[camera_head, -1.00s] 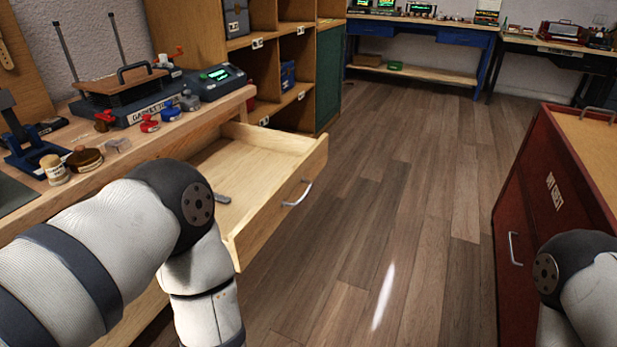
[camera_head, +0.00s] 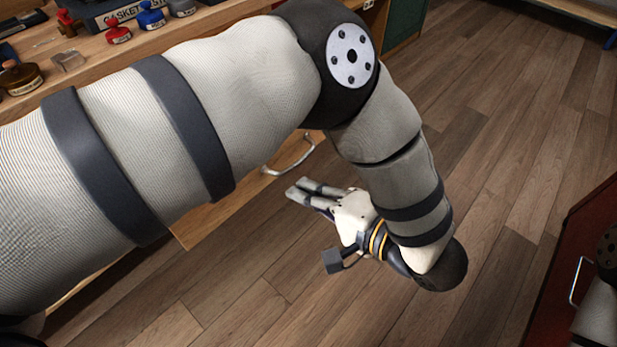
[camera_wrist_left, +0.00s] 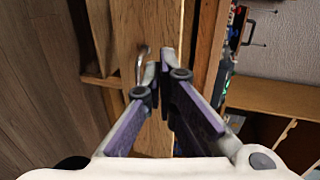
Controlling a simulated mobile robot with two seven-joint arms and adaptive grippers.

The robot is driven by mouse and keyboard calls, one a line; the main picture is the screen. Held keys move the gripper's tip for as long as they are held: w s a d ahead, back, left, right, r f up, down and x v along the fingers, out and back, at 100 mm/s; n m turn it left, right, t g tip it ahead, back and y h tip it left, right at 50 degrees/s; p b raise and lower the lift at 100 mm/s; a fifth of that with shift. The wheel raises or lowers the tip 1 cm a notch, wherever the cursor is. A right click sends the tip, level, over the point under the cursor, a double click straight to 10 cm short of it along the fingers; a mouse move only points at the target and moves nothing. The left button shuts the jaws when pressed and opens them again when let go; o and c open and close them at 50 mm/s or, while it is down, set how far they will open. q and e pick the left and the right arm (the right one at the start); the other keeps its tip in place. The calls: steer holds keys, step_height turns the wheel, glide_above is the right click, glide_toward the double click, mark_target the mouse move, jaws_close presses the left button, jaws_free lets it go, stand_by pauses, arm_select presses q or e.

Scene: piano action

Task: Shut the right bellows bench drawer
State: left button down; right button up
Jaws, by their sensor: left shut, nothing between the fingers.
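The pale wooden bench drawer (camera_head: 222,210) stands pulled out from the bench at the left in the head view, mostly hidden behind my left arm. Its metal bar handle (camera_head: 290,158) shows just right of the arm. My left gripper (camera_head: 296,188) is shut and empty, just in front of the drawer front and below the handle in this view, with its fingers pointing toward the drawer. In the left wrist view, the fingertips (camera_wrist_left: 160,68) lie over the drawer front (camera_wrist_left: 155,25), close beside the handle (camera_wrist_left: 141,62). I cannot tell whether they touch it. My right gripper is out of view.
The workbench top (camera_head: 90,60) holds small jars and a dark gasket device (camera_head: 110,10). A red cabinet (camera_head: 575,250) with a metal handle stands at the right, near my right arm. The wooden floor (camera_head: 500,130) between them is clear.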

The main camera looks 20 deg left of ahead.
mark_target(267, 170)
arm_select(q)
steer(key=x, duration=1)
steer(key=shift+r+p, duration=0.35)
steer(key=shift+r, duration=0.1)
steer(key=shift+w+a+f, duration=0.1)
steer(key=shift+w+a, duration=0.1)
steer(key=shift+a, duration=0.25)
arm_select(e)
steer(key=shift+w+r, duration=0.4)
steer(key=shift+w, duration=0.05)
